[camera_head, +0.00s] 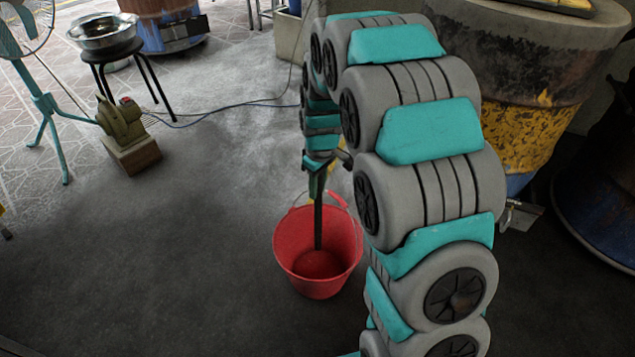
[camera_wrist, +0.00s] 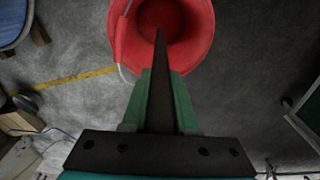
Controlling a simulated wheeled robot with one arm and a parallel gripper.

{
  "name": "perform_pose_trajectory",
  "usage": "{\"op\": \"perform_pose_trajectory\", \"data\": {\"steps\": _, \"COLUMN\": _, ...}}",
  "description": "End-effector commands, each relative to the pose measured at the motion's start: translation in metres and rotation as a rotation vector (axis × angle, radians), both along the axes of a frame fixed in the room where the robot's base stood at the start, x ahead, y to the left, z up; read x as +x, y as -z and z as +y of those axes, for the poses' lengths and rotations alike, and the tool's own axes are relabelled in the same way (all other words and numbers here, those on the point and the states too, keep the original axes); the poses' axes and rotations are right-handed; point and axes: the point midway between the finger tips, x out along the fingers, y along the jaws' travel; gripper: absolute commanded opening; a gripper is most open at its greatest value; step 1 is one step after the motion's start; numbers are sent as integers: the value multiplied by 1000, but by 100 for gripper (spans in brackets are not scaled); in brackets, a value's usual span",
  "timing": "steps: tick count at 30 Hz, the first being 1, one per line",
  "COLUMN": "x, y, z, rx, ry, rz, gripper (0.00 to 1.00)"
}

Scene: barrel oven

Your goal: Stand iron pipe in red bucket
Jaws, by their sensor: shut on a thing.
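The red bucket (camera_head: 318,284) stands upright on the grey floor in the head view. It also shows at the top of the wrist view (camera_wrist: 201,38), with its handle hanging over the rim on the left. The iron pipe (camera_head: 318,222) is a thin dark rod. It hangs roughly upright below my gripper (camera_head: 317,182), and its lower part is inside the bucket's mouth. In the wrist view the pipe (camera_wrist: 160,85) runs between the green fingers of my gripper (camera_wrist: 160,95), which are shut on it. I cannot tell whether the pipe's lower end touches the bucket's bottom.
A motor on a block (camera_head: 133,157), a black stool with a metal bowl (camera_head: 105,32) and a teal fan stand (camera_head: 45,105) are at the left. A yellow barrel (camera_head: 535,100) stands behind my arm at the right. Floor left of the bucket is clear.

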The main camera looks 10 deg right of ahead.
Motion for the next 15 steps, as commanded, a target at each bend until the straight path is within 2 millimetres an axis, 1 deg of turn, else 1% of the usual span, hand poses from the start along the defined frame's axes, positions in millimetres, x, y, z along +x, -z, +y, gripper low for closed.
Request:
{"op": "perform_pose_trajectory", "data": {"steps": 1, "x": 0, "y": 5, "z": 0, "rx": 0, "ry": 0, "rz": 1, "gripper": 0}}
{"op": "perform_pose_trajectory", "data": {"steps": 15, "x": 1, "y": 38, "z": 0, "rx": 1, "ry": 1, "rz": -2, "gripper": 0}}
